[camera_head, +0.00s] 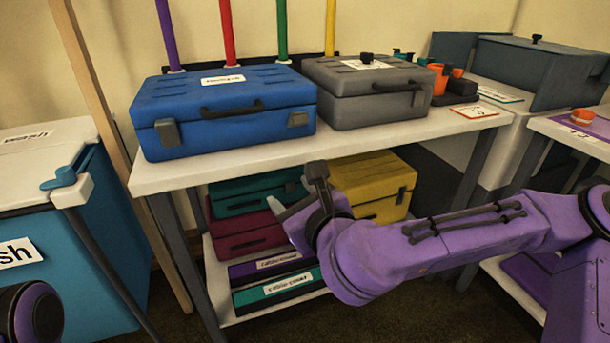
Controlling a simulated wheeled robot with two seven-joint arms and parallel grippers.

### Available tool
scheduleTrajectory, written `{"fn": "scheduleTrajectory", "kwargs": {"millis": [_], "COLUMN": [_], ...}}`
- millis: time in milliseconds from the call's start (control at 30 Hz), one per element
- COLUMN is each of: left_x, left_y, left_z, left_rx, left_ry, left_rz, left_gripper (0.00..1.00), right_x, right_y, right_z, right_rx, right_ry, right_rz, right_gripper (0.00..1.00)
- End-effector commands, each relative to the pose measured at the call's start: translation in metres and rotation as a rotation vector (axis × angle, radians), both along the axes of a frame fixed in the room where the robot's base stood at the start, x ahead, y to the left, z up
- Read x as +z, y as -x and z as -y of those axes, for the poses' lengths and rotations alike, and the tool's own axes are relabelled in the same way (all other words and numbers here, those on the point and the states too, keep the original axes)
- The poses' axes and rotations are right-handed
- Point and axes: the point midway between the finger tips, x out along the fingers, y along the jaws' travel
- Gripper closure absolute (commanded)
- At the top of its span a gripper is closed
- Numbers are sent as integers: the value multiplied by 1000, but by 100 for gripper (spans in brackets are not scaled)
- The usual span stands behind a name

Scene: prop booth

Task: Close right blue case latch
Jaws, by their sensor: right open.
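The blue case (225,110) stands with its lid down on the white shelf top, with a dark handle on its front. Its right latch (298,119) is a grey plate at the front right and looks close to the case face. I cannot tell whether it is fastened. The left latch (168,132) is a darker grey plate that seems to stick out from the case. My right gripper (296,186) is open and empty, in front of the shelf's front edge, below and apart from the right latch. My left gripper is not in view.
A grey case (368,93) stands right beside the blue one. Coloured posts rise behind. A yellow case (375,182) and several other cases fill the lower shelf. A blue bin (85,250) is at left. The white top (240,158) is bare along its front edge.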

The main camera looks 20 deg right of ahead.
Motion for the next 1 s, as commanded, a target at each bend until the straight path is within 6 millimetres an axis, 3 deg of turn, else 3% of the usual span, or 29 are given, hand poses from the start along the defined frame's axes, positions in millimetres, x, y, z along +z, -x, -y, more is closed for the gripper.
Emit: {"fn": "scheduleTrajectory", "kwargs": {"millis": [33, 100, 200, 367, 467, 900, 1000], "left_x": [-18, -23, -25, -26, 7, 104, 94], "left_y": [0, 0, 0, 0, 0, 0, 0], "left_z": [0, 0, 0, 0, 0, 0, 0], "left_rx": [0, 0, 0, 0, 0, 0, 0], "left_ry": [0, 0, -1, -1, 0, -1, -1], "left_rz": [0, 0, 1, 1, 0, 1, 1], "left_gripper": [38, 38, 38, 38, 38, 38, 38], "right_x": [23, 56, 80, 83, 98, 96, 84], "right_y": [2, 8, 13, -9, -19, -37, -58], "right_z": [20, 39, 53, 53, 54, 52, 51], "right_rx": [-57, -104, -133, -136, -142, -134, -136], "right_ry": [-114, -229, -308, -320, -315, -313, -313], "right_rz": [70, 139, 186, 188, 188, 185, 189], "right_gripper": [38, 38, 38, 38, 38, 38, 38]}}
